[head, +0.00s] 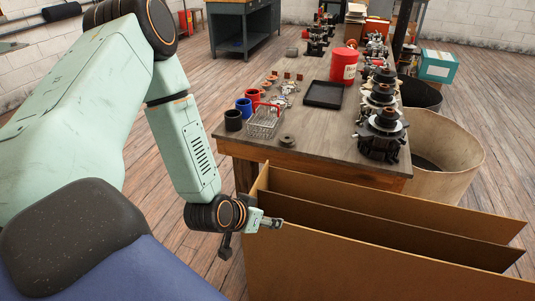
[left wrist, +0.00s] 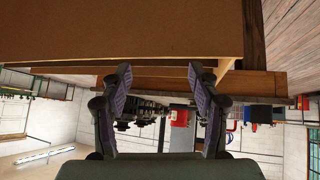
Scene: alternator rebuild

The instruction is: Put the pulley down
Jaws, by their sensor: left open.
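A small dark grey round part (head: 287,140), which looks like the pulley, lies flat near the front edge of the wooden workbench (head: 320,130). My left gripper (head: 279,223) is in front of and below the bench edge, beside the brown panels, apart from that part. In the left wrist view the two fingers (left wrist: 160,72) stand wide apart with nothing held between them. I cannot pick out the pulley in the left wrist view. My right gripper is in neither view.
Upright brown panels (head: 370,240) stand before the bench, close to my left gripper. A wire basket (head: 264,121), coloured cups, a black tray (head: 323,94), a red canister (head: 344,66) and several alternators (head: 379,135) stand on the bench. Bare benchtop lies right of the grey part.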

